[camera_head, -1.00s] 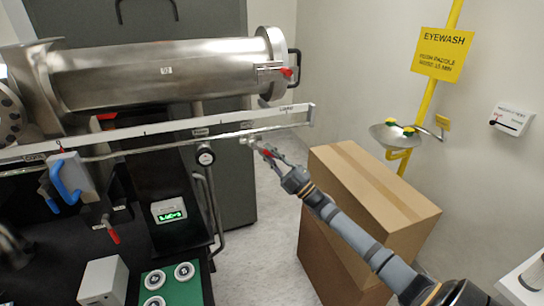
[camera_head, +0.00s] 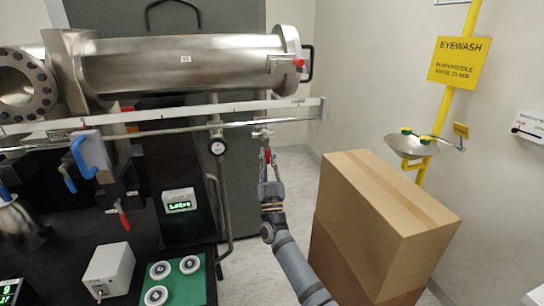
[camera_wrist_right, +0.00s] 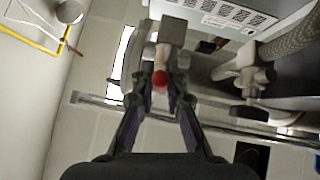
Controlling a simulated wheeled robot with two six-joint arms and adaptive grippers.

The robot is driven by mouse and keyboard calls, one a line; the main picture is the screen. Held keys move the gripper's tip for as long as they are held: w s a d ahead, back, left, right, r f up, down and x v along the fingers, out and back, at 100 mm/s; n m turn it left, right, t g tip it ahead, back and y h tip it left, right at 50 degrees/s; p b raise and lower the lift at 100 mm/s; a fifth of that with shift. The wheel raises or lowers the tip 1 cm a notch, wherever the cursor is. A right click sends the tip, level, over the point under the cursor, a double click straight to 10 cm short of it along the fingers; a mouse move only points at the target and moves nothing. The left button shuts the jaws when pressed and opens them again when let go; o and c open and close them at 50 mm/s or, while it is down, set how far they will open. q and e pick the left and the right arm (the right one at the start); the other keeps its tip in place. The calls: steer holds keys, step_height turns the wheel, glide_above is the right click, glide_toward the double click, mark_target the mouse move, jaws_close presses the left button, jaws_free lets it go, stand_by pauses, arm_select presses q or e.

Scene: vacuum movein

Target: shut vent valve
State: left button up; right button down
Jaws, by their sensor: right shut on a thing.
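A small metal valve (camera_head: 262,134) with a red handle (camera_head: 268,156) hangs under the right end of the thin pipe, below the steel chamber. I take it as the vent valve; its label is not readable. My right gripper (camera_head: 266,160) is shut on the red handle from below. In the right wrist view the red handle end (camera_wrist_right: 160,79) sits between the two fingers (camera_wrist_right: 159,92), just below the grey valve body (camera_wrist_right: 171,36). The handle now points down and towards me; its exact angle is partly hidden by the fingers. My left gripper is not in view.
A steel chamber (camera_head: 180,66) and a white rail (camera_head: 170,118) run above the valve. Brown boxes (camera_head: 385,205) stand close to the right of my right arm. Another red handle (camera_head: 122,218) hangs further left.

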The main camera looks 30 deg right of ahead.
steer(key=shift+w+a+m+g+h, duration=0.15)
steer(key=shift+m+g+h, duration=0.35)
steer(key=shift+m+h, duration=0.4)
steer(key=shift+s+a+m+g+h, duration=0.15)
steer(key=shift+m+g+h, duration=0.45)
steer(key=shift+m, duration=0.4)
steer(key=shift+w+f+m, duration=0.1)
steer(key=shift+m, duration=0.3)
steer(key=c, duration=1.5)
jaws_free()
steer(key=shift+a, duration=0.1)
steer(key=shift+o, duration=0.8)
steer(key=shift+w+a, duration=0.1)
steer(key=shift+a, duration=0.1)
steer(key=shift+h, duration=0.3)
steer(key=shift+d, duration=0.1)
steer(key=v, duration=1.2)
